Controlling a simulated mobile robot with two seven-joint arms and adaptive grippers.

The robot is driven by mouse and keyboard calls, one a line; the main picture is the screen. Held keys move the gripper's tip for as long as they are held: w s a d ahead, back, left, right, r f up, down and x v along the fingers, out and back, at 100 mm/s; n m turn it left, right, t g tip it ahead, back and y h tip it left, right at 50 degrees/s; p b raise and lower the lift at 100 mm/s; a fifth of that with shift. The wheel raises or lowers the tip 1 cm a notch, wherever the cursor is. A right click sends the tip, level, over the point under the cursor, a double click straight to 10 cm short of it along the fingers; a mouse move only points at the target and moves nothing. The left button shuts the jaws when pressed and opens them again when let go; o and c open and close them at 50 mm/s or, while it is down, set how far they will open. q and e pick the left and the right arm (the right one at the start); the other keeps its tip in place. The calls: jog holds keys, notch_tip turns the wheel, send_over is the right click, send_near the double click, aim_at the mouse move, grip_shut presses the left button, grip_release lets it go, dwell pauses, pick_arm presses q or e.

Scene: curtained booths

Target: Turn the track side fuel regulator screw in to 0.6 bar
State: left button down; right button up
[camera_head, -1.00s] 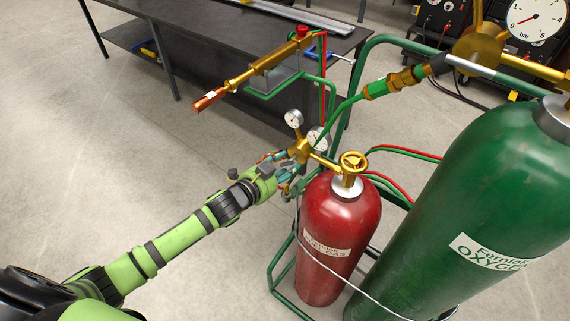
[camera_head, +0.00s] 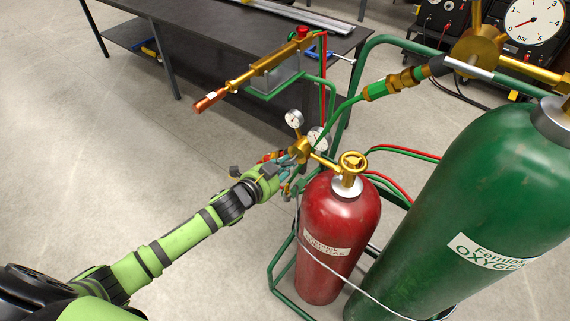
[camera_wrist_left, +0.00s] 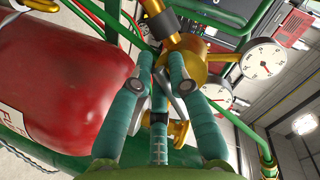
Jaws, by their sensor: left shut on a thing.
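The red fuel gas cylinder (camera_head: 341,225) stands in a green cart, with a brass valve handwheel (camera_head: 354,162) on top. Its brass fuel regulator (camera_head: 301,150) carries two white gauges (camera_head: 294,119); the regulator body (camera_wrist_left: 187,60) and gauges (camera_wrist_left: 264,58) also show in the left wrist view. Gauge readings are too small to tell. My left gripper (camera_head: 283,174) is at the regulator's left side. In the left wrist view its teal fingers (camera_wrist_left: 160,88) close around the regulator screw, whose brass cross handle (camera_wrist_left: 179,129) shows between them. My right gripper is out of view.
A green oxygen cylinder (camera_head: 480,195) stands close on the right, with a large gauge (camera_head: 535,20) above it. Hoses run behind the cylinders. A dark workbench (camera_head: 230,45) stands behind; floor at left is clear.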

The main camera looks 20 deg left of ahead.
pick_arm(q)
jog(key=c, duration=1.1)
grip_release()
jog(key=shift+c, duration=0.2)
jog(key=v, duration=1.2)
jog(key=shift+a, duration=0.1)
jog(key=s+a+f+n+g+y, duration=0.2)
jog(key=a+f, duration=0.2)
jog(key=f, duration=0.6)
jog(key=s+a+f+n+g+y, duration=0.1)
jog(key=a+f+n+y, duration=0.15)
jog(key=f, duration=0.65)
jog(key=s+a+f+n+g, duration=0.2)
jog(key=s+f+n+g, duration=0.15)
jog(key=s+f, duration=1)
jog(key=s+d+f+n+g, duration=0.1)
jog(key=s+d+f+g, duration=0.2)
jog(key=s+f, duration=0.3)
jog(key=s+d+f+n+g, duration=0.2)
jog(key=s+f, duration=0.5)
jog(key=s, duration=0.8)
jog(key=shift+s+d+g, duration=0.25)
jog(key=shift+d+g, duration=0.5)
jog(key=shift+d, duration=0.25)
